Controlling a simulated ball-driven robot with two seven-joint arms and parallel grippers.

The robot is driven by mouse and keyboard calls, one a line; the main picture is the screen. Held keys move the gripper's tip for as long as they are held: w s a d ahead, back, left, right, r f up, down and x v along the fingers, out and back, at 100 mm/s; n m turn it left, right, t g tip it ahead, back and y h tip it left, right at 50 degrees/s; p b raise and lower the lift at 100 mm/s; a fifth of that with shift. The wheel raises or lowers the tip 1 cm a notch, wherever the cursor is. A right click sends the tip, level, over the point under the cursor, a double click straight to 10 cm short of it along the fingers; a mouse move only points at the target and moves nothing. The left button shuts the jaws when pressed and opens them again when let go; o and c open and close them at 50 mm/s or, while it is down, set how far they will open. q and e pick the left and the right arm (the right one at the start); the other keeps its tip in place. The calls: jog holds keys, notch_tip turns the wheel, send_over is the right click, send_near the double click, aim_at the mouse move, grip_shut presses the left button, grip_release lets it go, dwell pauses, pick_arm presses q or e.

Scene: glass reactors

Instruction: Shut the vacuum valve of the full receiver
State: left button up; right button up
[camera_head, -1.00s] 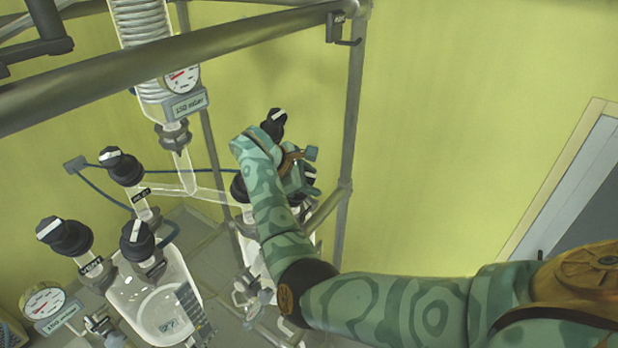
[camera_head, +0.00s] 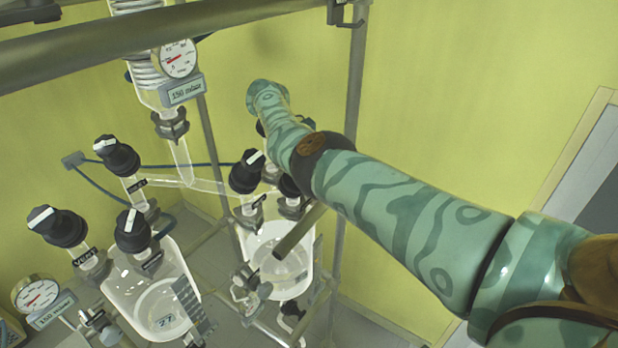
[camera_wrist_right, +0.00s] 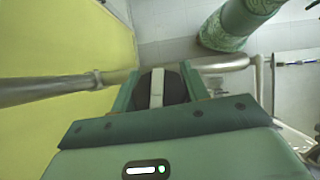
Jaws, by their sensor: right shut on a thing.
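In the wrist view my right gripper (camera_wrist_right: 160,92) is shut on a black valve knob (camera_wrist_right: 174,88) with a white bar. In the head view my right arm hides the jaws and most of that knob. Two glass receivers hang below the pipework: the left receiver (camera_head: 118,290) and the right receiver (camera_head: 302,262). The left one has a black knob (camera_head: 132,231) and a vent knob (camera_head: 57,227). The right one has a black knob (camera_head: 247,172) and another partly hidden knob (camera_head: 290,187) beside my arm. I cannot tell the liquid levels. My left gripper is out of view.
Another black knob (camera_head: 117,155) stands on the glass line above the left receiver. A gauge (camera_head: 178,58) hangs by the coil; a second gauge (camera_head: 37,294) is at lower left. A metal frame post (camera_head: 353,90) stands behind my arm. The right wall side is clear.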

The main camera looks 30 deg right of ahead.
jog(key=shift+a+f+m, duration=0.1)
jog(key=shift+f+m, duration=0.05)
jog(key=shift+m, duration=0.15)
dwell(0.4)
jog(key=o, duration=1)
jog(key=shift+s, duration=0.1)
jog(key=shift+r, duration=0.2)
